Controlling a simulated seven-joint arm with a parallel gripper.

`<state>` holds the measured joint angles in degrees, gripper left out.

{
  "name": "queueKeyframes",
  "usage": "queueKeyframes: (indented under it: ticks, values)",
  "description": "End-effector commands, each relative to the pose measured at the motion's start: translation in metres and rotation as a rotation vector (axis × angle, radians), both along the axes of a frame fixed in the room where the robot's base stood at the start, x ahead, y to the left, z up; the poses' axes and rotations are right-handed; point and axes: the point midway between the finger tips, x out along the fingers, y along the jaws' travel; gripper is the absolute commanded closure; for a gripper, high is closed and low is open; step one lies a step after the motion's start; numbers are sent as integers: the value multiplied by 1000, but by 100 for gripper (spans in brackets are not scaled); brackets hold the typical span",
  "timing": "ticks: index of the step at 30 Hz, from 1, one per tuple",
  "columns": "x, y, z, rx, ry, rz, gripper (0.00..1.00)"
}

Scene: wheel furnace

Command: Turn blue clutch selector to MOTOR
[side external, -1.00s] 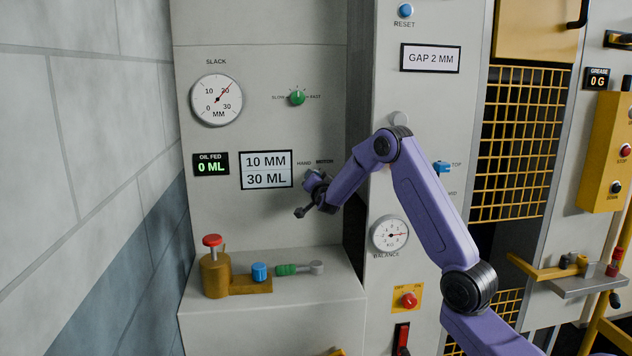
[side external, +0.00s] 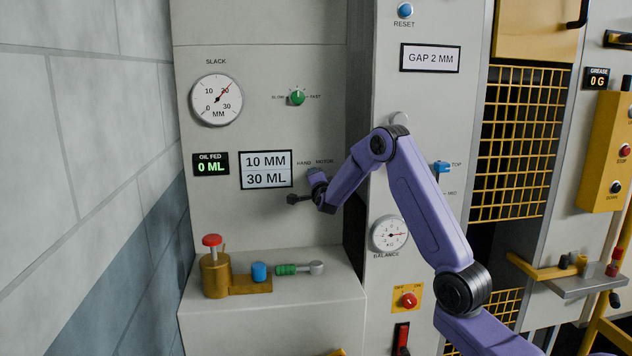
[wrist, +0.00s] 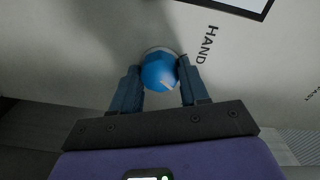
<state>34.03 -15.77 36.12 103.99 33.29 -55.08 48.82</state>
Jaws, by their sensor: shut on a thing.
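The blue clutch selector (wrist: 158,66) is a round blue knob on the grey panel, seen in the wrist view with a short white mark on its lower right. My gripper (wrist: 159,75) has one finger on each side of the knob and is shut on it. The HAND label (wrist: 207,45) lies to the right of the knob in the wrist view. In the side view my gripper (side external: 317,180) is at the panel just under the HAND label (side external: 304,163) and the MOTOR label (side external: 325,162). It hides the selector there.
A green SLOW-FAST knob (side external: 297,97) is above, and a display reading 10 MM, 30 ML (side external: 266,169) is to the left. A ledge (side external: 325,282) below holds a brass oiler (side external: 215,275) and a green-handled tool (side external: 287,269). A panel column with a balance gauge (side external: 390,234) stands right.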

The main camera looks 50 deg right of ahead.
Motion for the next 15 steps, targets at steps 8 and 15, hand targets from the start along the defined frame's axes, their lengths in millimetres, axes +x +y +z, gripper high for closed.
queueKeyframes:
  ticks: [8,15]
  values:
    - [0,0,-1,6,-3,-1,86]
    - [0,0,0,4,-3,0,31]
